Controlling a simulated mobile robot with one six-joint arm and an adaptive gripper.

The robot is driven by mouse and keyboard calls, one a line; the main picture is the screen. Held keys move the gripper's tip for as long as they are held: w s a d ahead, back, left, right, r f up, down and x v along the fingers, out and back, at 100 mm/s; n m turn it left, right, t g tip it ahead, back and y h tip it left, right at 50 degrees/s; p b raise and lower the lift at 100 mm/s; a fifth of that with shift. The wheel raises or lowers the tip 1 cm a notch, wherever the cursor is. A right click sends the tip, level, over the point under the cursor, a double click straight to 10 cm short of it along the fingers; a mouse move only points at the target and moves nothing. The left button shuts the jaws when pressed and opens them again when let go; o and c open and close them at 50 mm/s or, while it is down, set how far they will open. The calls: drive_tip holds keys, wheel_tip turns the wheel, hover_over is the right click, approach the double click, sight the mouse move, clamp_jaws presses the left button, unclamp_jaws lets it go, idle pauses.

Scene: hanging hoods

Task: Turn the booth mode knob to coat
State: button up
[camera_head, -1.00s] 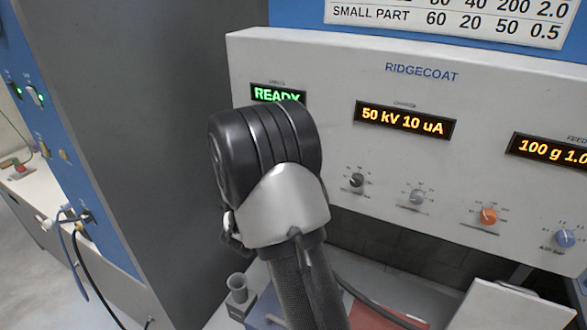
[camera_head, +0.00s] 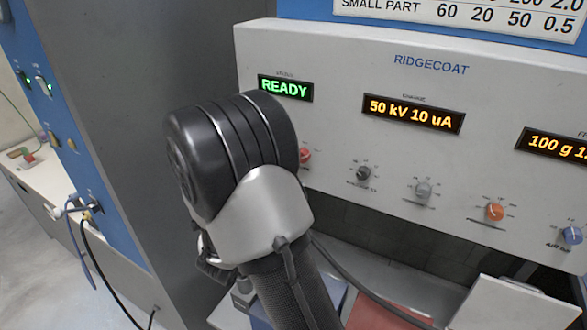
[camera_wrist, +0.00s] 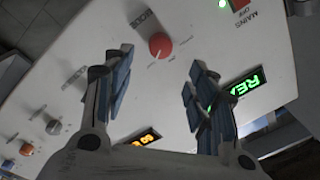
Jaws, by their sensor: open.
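The red knob (camera_wrist: 160,45) sits on the white RIDGECOAT panel (camera_wrist: 170,90), with small markings around it too blurred to read. In the head view, the red knob (camera_head: 305,156) shows just right of my wrist, below the green READY display (camera_head: 285,88). My gripper (camera_wrist: 162,72) is open and empty in the wrist view. Its two blue-padded fingers point toward the panel, with the knob ahead of the gap between them and apart from both. In the head view my wrist hides the fingers.
A red MAINS switch (camera_wrist: 240,4) is near the wrist view's top edge. A dark grey cabinet wall (camera_head: 150,110) stands left of my arm.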

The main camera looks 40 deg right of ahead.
drive_tip(key=shift+v, duration=1.45)
